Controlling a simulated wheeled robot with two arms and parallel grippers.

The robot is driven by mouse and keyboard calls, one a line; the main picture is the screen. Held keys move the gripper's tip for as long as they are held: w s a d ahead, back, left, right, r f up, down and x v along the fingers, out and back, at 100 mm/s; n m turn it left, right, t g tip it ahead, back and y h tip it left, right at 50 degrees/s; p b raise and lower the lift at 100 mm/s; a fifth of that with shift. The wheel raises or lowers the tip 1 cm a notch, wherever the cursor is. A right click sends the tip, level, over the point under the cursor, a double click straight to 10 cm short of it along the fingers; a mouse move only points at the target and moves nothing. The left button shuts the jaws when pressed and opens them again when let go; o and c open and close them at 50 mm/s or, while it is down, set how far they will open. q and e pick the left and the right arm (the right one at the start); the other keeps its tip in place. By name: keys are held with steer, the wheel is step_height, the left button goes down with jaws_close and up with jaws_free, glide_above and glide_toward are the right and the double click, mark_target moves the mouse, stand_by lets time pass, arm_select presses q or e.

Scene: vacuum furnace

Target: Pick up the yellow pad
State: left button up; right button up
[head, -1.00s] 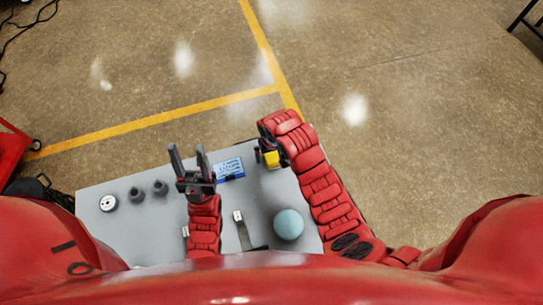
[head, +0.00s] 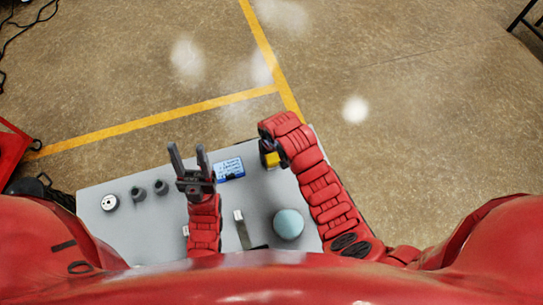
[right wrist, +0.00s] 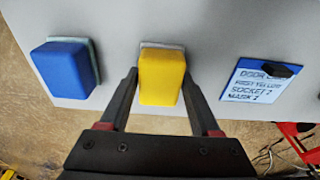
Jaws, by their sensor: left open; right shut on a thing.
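The yellow pad (right wrist: 161,78) is a rounded yellow block with a pale backing at its far edge. It sits between the two dark fingers of my right gripper (right wrist: 160,74), which is shut on it. I cannot tell whether it is clear of the table. In the head view the yellow pad (head: 272,159) shows small at the table's far right, partly hidden by my right gripper (head: 266,152). My left gripper (head: 188,150) is open and empty, its fingers pointing away over the far edge of the table.
A blue pad (right wrist: 65,68) lies left of the yellow pad in the right wrist view. A printed card (right wrist: 258,84) with a black piece on it lies right. The grey table (head: 262,195) also holds a pale blue ball (head: 288,223) and several dark round parts (head: 138,193).

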steer(key=shift+r+b, duration=0.65)
steer(key=shift+b, duration=0.2)
steer(key=shift+w+r+b, duration=0.1)
steer(key=shift+r+b, duration=0.35)
steer(key=shift+r, duration=0.25)
steer(key=shift+s+d+r+p, duration=0.15)
steer(key=shift+s+r+p, duration=0.45)
steer(key=shift+r+p, duration=0.05)
steer(key=s+p, duration=0.1)
steer(key=s, duration=0.3)
steer(key=s+d+p, duration=0.1)
steer(key=s, duration=0.4)
steer(key=s+d+r+p, duration=0.1)
steer(key=s+p, duration=0.1)
steer(key=s, duration=0.2)
steer(key=shift+s+d, duration=0.2)
steer(key=shift+s, duration=0.15)
steer(key=shift+s+d, duration=0.1)
steer(key=shift+s, duration=0.45)
